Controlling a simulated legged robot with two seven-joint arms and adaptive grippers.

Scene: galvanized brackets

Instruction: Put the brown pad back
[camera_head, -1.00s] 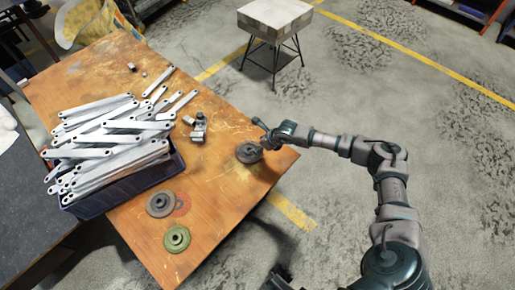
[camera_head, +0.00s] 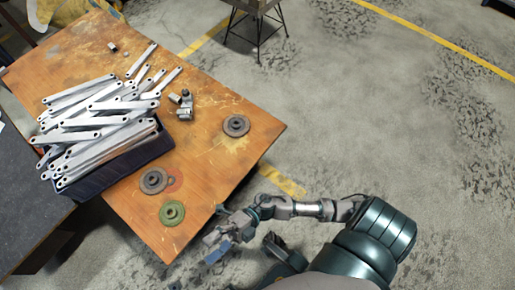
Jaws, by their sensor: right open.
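Several round, stepped discs lie on the wooden table. A dark grey-brown disc (camera_head: 236,125) is near its right corner. A grey-brown disc (camera_head: 153,181) lies at the front, beside a red round patch (camera_head: 175,178), and a green disc (camera_head: 172,213) lies just below it. I cannot tell for certain which one is the brown pad. My right gripper (camera_head: 221,239) is open and seems empty, off the table's front right edge and apart from all the discs. My left gripper does not show.
The wooden table (camera_head: 208,150) has bare room between the discs. A dark blue crate (camera_head: 120,178) heaped with galvanized brackets (camera_head: 105,120) stands at its left. Small metal fittings (camera_head: 183,104) lie behind the discs. A stool (camera_head: 257,8) stands on the floor beyond.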

